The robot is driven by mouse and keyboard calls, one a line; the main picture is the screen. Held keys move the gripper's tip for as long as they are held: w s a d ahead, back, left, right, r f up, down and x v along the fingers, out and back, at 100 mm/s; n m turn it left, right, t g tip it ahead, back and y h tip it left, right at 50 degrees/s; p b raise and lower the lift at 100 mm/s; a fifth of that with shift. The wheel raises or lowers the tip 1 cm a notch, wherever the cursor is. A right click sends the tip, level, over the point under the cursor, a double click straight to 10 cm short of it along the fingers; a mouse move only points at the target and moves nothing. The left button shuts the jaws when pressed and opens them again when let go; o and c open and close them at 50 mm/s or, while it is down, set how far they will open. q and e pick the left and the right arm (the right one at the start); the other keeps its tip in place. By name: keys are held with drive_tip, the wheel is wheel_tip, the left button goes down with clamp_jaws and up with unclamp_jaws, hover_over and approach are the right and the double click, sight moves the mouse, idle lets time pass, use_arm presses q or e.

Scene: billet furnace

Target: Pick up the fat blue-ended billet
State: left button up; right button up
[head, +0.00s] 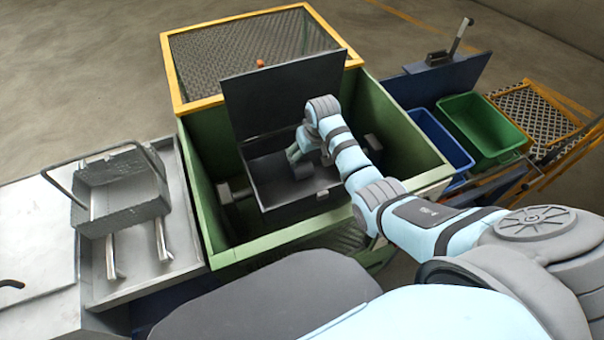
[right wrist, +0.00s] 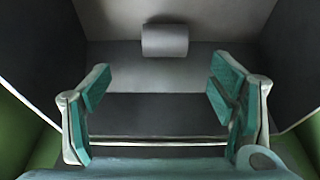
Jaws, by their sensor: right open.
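In the right wrist view a short, plain grey cylinder (right wrist: 165,40) lies ahead of the fingertips, towards the far wall. I cannot see a blue end on it, so I cannot tell whether it is the fat blue-ended billet. My right gripper (right wrist: 160,90) is open, with teal pads and nothing between them. In the head view the right gripper (head: 297,150) reaches down into an open dark box (head: 268,202), and the arm partly hides the inside. The box's dark lid (head: 270,98) stands raised behind it. My left gripper is not in view.
A green bin (head: 203,190) surrounds the dark box, with a yellow-framed mesh (head: 250,45) behind. A grey wire-handled basket (head: 125,190) stands on a metal tray at left. A blue tub (head: 440,140) and green tub (head: 480,125) stand at right. The box walls are close around the gripper.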

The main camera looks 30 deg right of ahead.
sight(303, 166)
drive_tip(key=b+x, duration=0.1)
drive_tip(key=x, duration=0.2)
drive_tip(key=b+x, duration=0.2)
drive_tip(key=x, duration=0.1)
drive_tip(key=b+x, duration=0.2)
drive_tip(key=x, duration=0.2)
drive_tip(key=shift+a, duration=0.4)
drive_tip(key=shift+r, duration=0.15)
drive_tip(key=shift+r, duration=0.1)
clamp_jaws()
